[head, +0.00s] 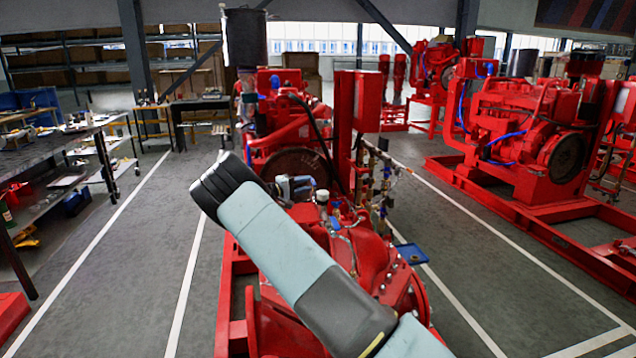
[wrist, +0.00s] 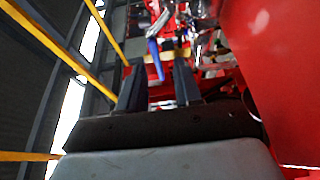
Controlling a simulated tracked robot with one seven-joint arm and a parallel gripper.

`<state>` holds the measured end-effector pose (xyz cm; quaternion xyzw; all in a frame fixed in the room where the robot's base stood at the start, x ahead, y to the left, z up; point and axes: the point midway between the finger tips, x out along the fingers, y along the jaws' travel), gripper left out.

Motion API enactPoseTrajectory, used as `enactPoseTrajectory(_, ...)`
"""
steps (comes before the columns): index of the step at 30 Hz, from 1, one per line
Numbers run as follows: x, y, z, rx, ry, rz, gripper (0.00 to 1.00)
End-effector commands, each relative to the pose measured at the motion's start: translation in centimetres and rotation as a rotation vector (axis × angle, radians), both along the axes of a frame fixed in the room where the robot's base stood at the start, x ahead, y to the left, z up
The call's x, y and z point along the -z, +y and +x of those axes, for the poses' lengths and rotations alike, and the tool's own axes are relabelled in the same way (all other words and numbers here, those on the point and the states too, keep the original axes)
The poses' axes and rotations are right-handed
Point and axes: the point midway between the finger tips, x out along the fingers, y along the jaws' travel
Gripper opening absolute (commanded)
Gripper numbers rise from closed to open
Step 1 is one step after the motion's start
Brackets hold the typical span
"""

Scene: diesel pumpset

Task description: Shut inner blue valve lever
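In the wrist view my gripper (wrist: 158,78) is open, its two dark fingers apart. A blue valve lever (wrist: 154,58) hangs down in the gap between the fingertips, nearer the left finger. I cannot tell whether either finger touches it. Silver pipework (wrist: 160,22) shows at the upper end of the lever. In the head view my arm crosses in front of the red pumpset (head: 375,250), and the gripper cannot be made out clearly. Small blue parts (head: 335,222) show among the fittings beside the arm; I cannot tell which is the inner lever.
A large red surface (wrist: 270,70) stands close on the right in the wrist view. Yellow bars (wrist: 45,40) run along the left. In the head view a red cabinet (head: 358,100) rises behind the fittings. A blue tray (head: 411,253) sits right of the pump.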

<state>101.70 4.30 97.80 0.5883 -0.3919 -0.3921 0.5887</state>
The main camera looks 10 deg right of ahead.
Motion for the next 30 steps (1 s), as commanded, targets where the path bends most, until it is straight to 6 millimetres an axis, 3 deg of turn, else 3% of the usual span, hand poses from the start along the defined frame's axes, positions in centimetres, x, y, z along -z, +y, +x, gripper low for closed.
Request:
enactPoseTrajectory(3,0.0,-2.0,0.8,0.001,0.001,0.000,0.34)
enactPoseTrajectory(10,0.0,-4.5,1.9,0.001,0.000,0.001,0.34)
enactPoseTrajectory(23,0.0,-5.3,2.2,0.000,0.000,0.000,0.34)
enactPoseTrajectory(30,0.0,-5.4,2.2,0.001,0.000,0.000,0.13)
